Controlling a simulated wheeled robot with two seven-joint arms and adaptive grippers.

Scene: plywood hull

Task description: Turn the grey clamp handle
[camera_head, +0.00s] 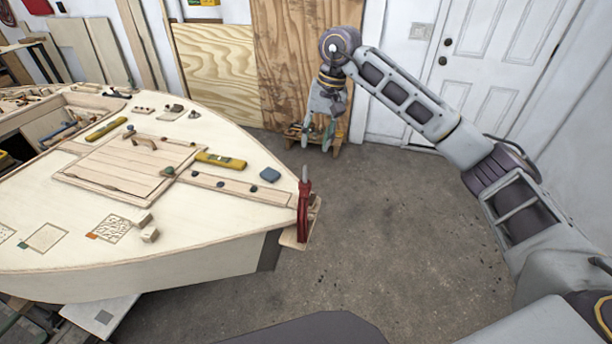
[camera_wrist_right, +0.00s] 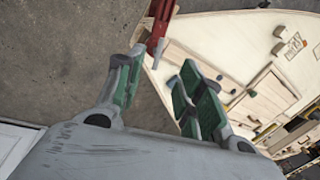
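A red clamp (camera_head: 304,212) is fixed at the pointed right end of the plywood hull (camera_head: 200,262). Its grey handle (camera_head: 305,173) stands upright above the red body. My right gripper (camera_head: 318,143) is open and empty, beyond the clamp and off the hull's edge, with its fingers pointing down. In the right wrist view, the open green-padded fingers (camera_wrist_right: 157,70) are spread apart. The grey handle (camera_wrist_right: 156,47) shows beyond the gap between them, apart from both fingers, with part of the red clamp (camera_wrist_right: 161,18) at the top edge. My left gripper is out of view.
The hull deck holds a wooden hatch (camera_head: 130,170), yellow levels (camera_head: 221,161), a blue-grey block (camera_head: 270,174) and small wooden blocks (camera_head: 150,235). A small wooden stand (camera_head: 293,140) is by the back wall. The concrete floor right of the hull is clear.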

